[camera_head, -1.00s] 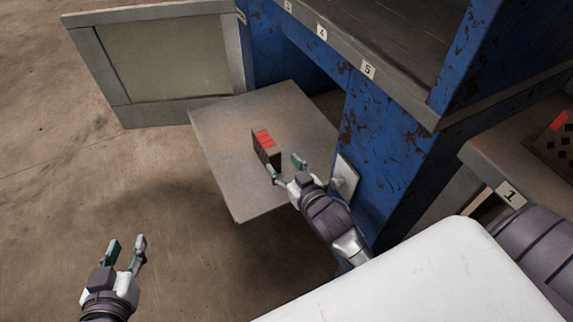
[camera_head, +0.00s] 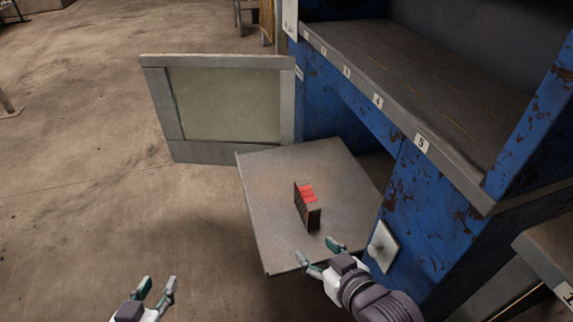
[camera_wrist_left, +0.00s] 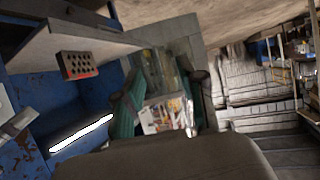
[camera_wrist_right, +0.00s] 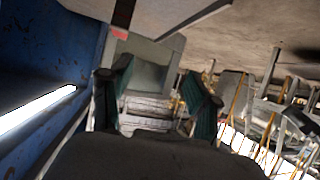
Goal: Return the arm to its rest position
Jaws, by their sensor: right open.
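My right gripper (camera_head: 320,257) is in the head view at the front edge of the grey pull-out shelf (camera_head: 275,180). Its two fingers are apart with nothing between them. The hollow brick (camera_head: 306,208), dark with red parts, stands on that shelf a little beyond the right fingertips, apart from them. The brick also shows in the left wrist view (camera_wrist_left: 77,65). My left gripper (camera_head: 157,290) is low at the left of the head view, over the floor. Its fingers are apart and empty, and they also show apart in the left wrist view (camera_wrist_left: 165,105).
The blue rusted cabinet (camera_head: 430,200) stands at the right, with a numbered ledge (camera_head: 421,143) above the shelf. A grey framed door (camera_head: 225,105) stands open at the back left. A white plate with a knob (camera_head: 383,246) is beside the right arm.

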